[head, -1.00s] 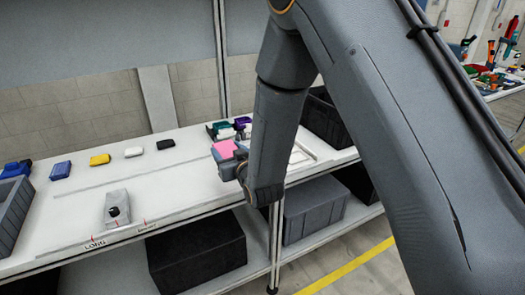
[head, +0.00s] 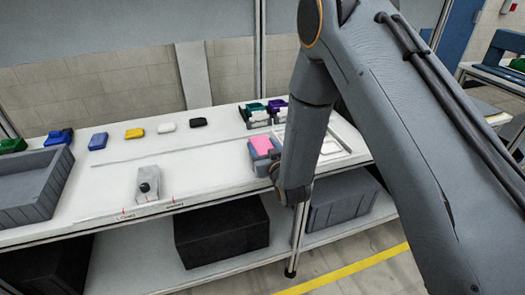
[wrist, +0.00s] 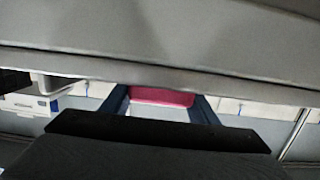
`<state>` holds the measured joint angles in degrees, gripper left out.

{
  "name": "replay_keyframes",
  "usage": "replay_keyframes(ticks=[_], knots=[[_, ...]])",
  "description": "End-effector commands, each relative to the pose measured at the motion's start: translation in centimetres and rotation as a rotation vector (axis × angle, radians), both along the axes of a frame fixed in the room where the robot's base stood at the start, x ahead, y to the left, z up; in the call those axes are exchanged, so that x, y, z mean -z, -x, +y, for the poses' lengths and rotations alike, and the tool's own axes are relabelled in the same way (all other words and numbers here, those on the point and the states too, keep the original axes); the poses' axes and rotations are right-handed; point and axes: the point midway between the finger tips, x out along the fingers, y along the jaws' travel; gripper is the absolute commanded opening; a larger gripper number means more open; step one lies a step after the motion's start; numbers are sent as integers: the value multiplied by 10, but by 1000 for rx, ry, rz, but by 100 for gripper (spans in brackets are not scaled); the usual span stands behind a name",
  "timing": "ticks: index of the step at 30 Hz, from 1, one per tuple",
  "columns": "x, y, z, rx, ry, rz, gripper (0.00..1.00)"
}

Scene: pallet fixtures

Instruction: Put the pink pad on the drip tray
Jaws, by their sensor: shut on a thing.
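The pink pad (head: 262,143) is held above the white worktop, towards its right part. My gripper (head: 263,152) is shut on it, and the grey-blue jaws show around and below the pad. In the wrist view the pad shows as a dark pink strip (wrist: 162,96) between the two dark blue fingers (wrist: 160,104). A pale, shallow, framed tray (head: 347,154), which looks like the drip tray, lies on the worktop to the right of my gripper. My arm hides its left part.
Pads in blue (head: 98,141), yellow (head: 134,133), white (head: 167,127) and black (head: 198,122) lie along the back. Green and purple items (head: 265,111) stand behind my gripper. A grey bin (head: 38,190) and a grey block with a black knob (head: 148,186) are at left.

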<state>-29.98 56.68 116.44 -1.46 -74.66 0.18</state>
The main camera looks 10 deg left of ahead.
Motion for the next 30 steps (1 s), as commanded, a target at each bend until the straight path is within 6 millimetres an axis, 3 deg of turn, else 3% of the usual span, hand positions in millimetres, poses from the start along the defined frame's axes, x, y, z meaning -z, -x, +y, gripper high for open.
replay_keyframes(ticks=[6, 19, 20, 22, 23, 30], knots=[[21, 1, 1, -2, 0, 0, 33], [27, 0, 1, -2, 0, 0, 33], [27, 1, 1, -2, 0, 0, 57], [27, 1, 1, -2, 0, 0, 69], [26, 1, 1, -2, 0, 0, 73], [26, 1, 1, -2, 0, 0, 73]])
